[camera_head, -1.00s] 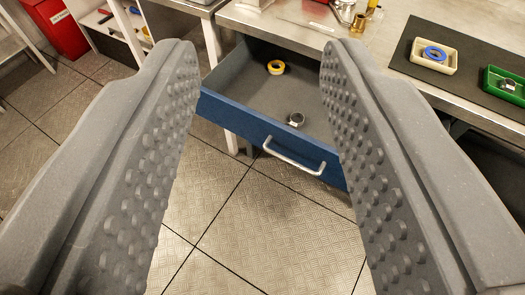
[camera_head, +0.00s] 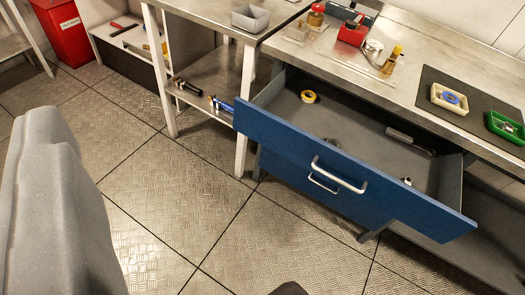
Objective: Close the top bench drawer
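The top bench drawer (camera_head: 345,160) is pulled out under the steel bench, with a blue front and a pale bar handle. A second handle (camera_head: 322,183) shows just below, on a lower blue front. The open drawer holds a yellow ring (camera_head: 308,97), a grey-handled tool (camera_head: 410,141) and small metal pieces. My gripper (camera_head: 165,200) is left of and nearer than the drawer, apart from it. One grey finger fills the left edge; a dark tip at the bottom middle seems to be the other. Floor shows between them, and nothing is held.
The steel bench top (camera_head: 400,100) carries a red block (camera_head: 352,33), bottles, a cream tray (camera_head: 449,98) and a green tray (camera_head: 507,128). A side table with a grey bin (camera_head: 250,18) and a lower shelf stands left of the drawer. The floor in front is clear.

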